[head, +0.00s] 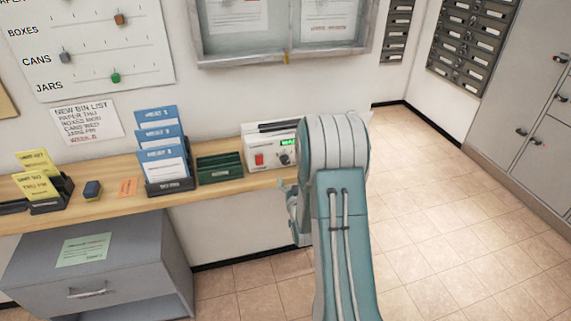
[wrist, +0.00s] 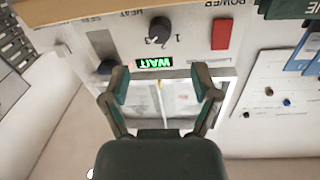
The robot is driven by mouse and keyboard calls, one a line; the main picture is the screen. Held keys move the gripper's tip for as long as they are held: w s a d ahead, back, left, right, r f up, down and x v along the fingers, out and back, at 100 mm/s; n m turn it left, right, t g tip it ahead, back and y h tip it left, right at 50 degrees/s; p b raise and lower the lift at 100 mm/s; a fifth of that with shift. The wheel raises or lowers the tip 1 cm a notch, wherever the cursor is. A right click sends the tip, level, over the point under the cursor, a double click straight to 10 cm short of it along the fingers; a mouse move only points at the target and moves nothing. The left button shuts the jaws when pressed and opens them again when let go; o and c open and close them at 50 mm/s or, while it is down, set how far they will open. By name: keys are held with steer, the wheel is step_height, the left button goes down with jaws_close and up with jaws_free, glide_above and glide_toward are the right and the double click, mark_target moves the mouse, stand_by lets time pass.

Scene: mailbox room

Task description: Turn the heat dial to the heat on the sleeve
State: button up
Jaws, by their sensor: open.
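The heat dial (wrist: 160,30) is a dark round knob with a white mark, on the pale front panel of a machine (head: 258,144). The panel appears upside down in the wrist view. A green display (wrist: 154,63) reads WAIT. A red power switch (wrist: 221,34) is beside the dial. My gripper (wrist: 162,84) is open and empty, its fingers apart in front of the panel and away from the dial. In the head view my arm partly covers it. I cannot identify the sleeve or read its heat.
The machine stands on a wooden shelf (head: 110,210) against the wall. A dark green tray (head: 219,168) and a rack of blue booklets (head: 163,150) stand left of it. A grey cabinet (head: 95,270) is below. The tiled floor at right is clear.

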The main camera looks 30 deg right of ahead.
mark_target(285, 163)
steer(key=x, duration=0.8)
steer(key=shift+w+d, duration=0.15)
steer(key=shift+w, duration=0.2)
jaws_close()
